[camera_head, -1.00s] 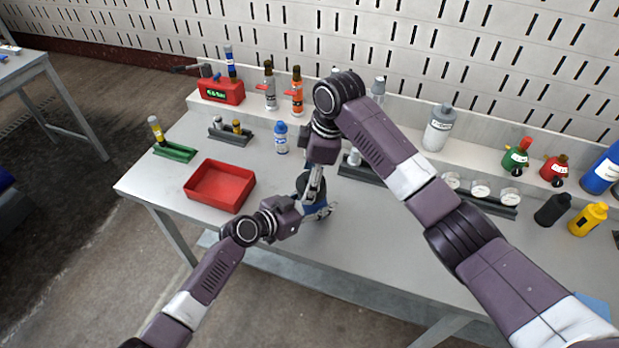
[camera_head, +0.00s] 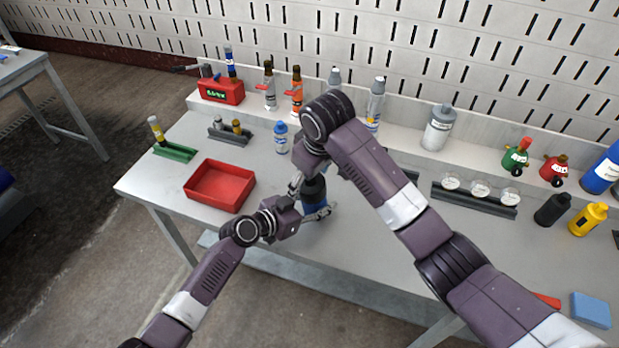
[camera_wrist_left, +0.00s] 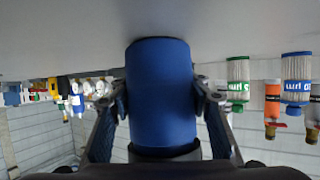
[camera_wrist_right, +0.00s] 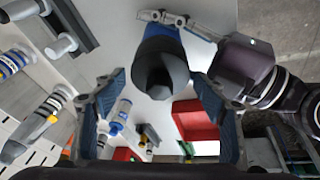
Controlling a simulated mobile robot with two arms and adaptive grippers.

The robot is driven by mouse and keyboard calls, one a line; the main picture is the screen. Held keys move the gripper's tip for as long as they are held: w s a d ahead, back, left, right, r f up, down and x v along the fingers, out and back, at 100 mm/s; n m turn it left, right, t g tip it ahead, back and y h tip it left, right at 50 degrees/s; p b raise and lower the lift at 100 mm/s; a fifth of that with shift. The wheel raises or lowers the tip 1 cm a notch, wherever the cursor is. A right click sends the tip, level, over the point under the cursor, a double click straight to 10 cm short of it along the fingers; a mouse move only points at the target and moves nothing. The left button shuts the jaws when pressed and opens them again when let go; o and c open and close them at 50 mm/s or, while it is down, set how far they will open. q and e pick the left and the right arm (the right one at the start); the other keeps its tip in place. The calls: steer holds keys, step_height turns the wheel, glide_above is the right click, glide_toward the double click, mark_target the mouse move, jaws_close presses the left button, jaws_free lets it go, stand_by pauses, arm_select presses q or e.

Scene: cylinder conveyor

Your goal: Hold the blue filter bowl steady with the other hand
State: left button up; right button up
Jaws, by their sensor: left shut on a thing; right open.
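The blue filter bowl (camera_head: 314,206) stands near the table's front edge, with a dark part (camera_wrist_right: 160,72) on top. The left wrist view shows its blue body (camera_wrist_left: 160,90) between the two fingers. My left gripper (camera_head: 312,209) is shut on the bowl from the side. My right gripper (camera_head: 297,184) is open beside the bowl's dark top in the head view. In the right wrist view its fingers are spread to both sides of the dark top, with gaps and no visible contact. My right arm hides some of the table behind.
A red tray (camera_head: 219,187) lies left of the bowl. A dark rack with gauges (camera_head: 474,197) is at right. The front middle of the table is clear.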

steer(key=shift+m+t+h, duration=0.3)
steer(key=shift+m, duration=1.1)
steer(key=shift+s+a+m+h, duration=0.1)
steer(key=shift+m+h, duration=0.3)
steer(key=shift+m, duration=0.8)
steer(key=m+h, duration=0.1)
steer(key=m, duration=0.2)
steer(key=shift+m+t, duration=0.3)
